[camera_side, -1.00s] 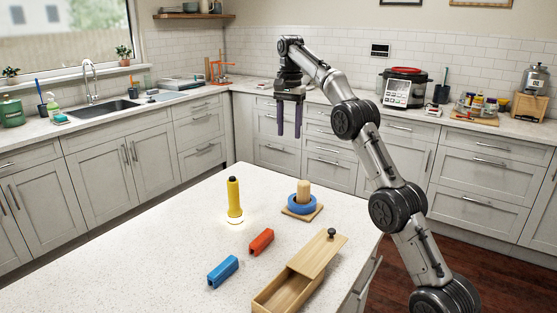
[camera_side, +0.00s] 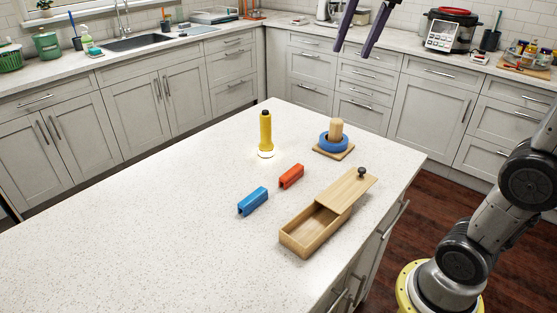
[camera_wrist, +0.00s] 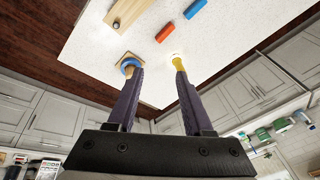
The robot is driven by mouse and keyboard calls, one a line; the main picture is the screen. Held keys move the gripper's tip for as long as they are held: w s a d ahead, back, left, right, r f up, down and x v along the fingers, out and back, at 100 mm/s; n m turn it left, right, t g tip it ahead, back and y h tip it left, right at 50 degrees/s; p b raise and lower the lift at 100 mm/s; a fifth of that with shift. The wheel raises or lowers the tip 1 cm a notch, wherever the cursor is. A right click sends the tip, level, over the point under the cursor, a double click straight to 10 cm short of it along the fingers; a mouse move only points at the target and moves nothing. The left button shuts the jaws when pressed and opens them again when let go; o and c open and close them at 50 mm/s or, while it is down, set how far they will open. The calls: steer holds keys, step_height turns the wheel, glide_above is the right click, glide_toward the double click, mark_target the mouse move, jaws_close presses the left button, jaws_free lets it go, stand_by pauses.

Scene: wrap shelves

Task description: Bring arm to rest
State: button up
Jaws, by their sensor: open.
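My gripper (camera_side: 358,30) is at the top edge of the side view, with two dark purple fingers hanging down, apart and empty. It is well above the island counter (camera_side: 150,215), and its upper part is cut off by the frame. In the wrist view my gripper (camera_wrist: 156,88) shows both fingers spread with nothing between them. Below stand a yellow flashlight (camera_side: 265,132), lit end down with a glow on the counter, and a blue ring (camera_side: 333,142) around a wooden peg on a square base.
A red block (camera_side: 291,176) and a blue block (camera_side: 252,201) lie on the counter. A wooden box (camera_side: 312,232) has its knobbed lid (camera_side: 350,188) slid partly open. The counter's left part is clear. A cooker (camera_side: 451,30) stands on the back counter.

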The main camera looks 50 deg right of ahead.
steer(key=s+a+f+n+t, duration=0.1)
steer(key=s+f+n, duration=0.4)
steer(key=f, duration=0.5)
steer(key=s+a+f+n+t, duration=0.1)
steer(key=s+a+f+n, duration=0.2)
steer(key=s+f, duration=0.5)
steer(key=shift+a+f+n+y, duration=0.3)
steer(key=shift+f+n, duration=0.6)
steer(key=shift+f, duration=0.65)
